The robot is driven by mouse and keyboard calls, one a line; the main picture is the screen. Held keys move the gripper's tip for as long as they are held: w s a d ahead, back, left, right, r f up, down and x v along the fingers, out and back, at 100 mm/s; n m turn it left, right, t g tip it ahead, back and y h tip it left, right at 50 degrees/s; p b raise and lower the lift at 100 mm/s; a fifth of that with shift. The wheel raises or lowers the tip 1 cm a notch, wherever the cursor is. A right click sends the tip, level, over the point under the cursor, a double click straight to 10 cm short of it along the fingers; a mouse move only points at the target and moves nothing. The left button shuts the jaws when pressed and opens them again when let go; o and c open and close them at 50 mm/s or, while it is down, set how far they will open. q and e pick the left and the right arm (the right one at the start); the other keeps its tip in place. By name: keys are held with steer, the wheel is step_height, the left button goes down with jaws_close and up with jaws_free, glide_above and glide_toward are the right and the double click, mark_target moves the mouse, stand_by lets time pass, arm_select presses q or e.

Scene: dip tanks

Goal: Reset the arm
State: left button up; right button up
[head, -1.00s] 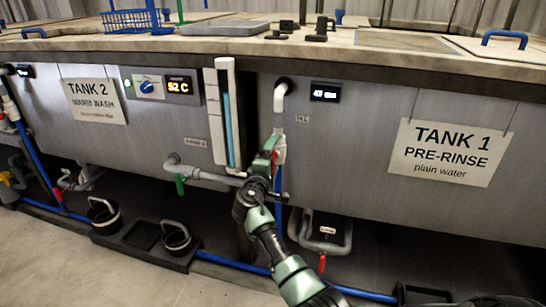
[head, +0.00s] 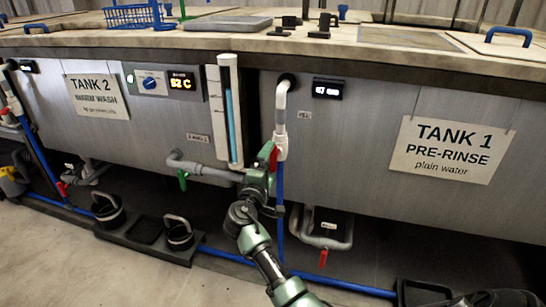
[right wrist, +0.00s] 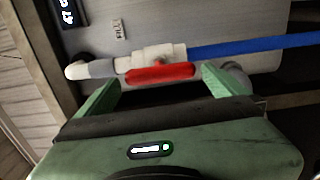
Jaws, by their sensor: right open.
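My right gripper (head: 266,174) is open and empty, just below and in front of the red fill-valve handle (head: 273,157) between the two tanks' fronts. In the right wrist view the red handle (right wrist: 160,73) lies ahead of the two green fingers (right wrist: 160,80), roughly in line with the white and blue pipe. Whether a finger touches the handle, I cannot tell. My left gripper is not in view.
The Tank 1 sign (head: 441,150) and Tank 2 sign (head: 97,97) hang on the metal fronts. A clear level tube (head: 231,110) stands left of the white fill pipe (head: 281,112). A drain pipe (head: 326,240) runs below.

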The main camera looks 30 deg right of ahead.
steer(key=shift+s+a, duration=0.35)
steer(key=shift+a, duration=0.05)
steer(key=shift+f, duration=0.1)
